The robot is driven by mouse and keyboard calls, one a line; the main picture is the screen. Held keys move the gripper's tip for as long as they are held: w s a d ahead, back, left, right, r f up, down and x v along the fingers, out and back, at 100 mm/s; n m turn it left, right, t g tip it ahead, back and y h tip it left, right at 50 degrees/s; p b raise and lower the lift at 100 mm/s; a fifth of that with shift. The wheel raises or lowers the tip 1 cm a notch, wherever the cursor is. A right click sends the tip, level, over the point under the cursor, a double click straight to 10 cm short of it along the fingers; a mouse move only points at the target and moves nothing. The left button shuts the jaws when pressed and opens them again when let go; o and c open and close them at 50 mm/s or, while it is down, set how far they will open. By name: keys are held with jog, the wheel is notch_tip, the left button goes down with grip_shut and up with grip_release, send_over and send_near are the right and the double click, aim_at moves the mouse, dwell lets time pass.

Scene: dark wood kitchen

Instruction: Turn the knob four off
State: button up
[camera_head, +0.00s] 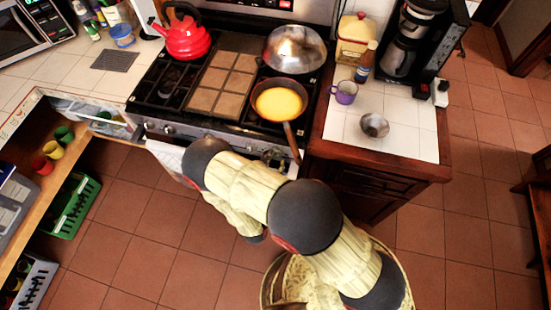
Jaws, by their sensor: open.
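The stove (175,108) stands at the back centre. Knobs run along its front edge; a left one (168,129) shows. The knobs toward the right are small and partly hidden by my arm and the pan handle, so I cannot tell which is knob four or how it is turned. My arm rises from the lower right, bends in front of the stove and folds back down. My gripper is hidden behind the arm, and I cannot see its fingers.
A pan of yellow food (278,103) sits on the right burner, its handle jutting over the front edge. A red kettle (184,34) and metal dome (294,50) are behind. A purple mug (344,92) and metal bowl (374,125) stand on the right counter.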

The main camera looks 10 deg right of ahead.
jog(key=shift+w+d, duration=0.25)
jog(key=shift+w, duration=0.35)
jog(key=shift+c, duration=1.2)
jog(key=c, duration=0.8)
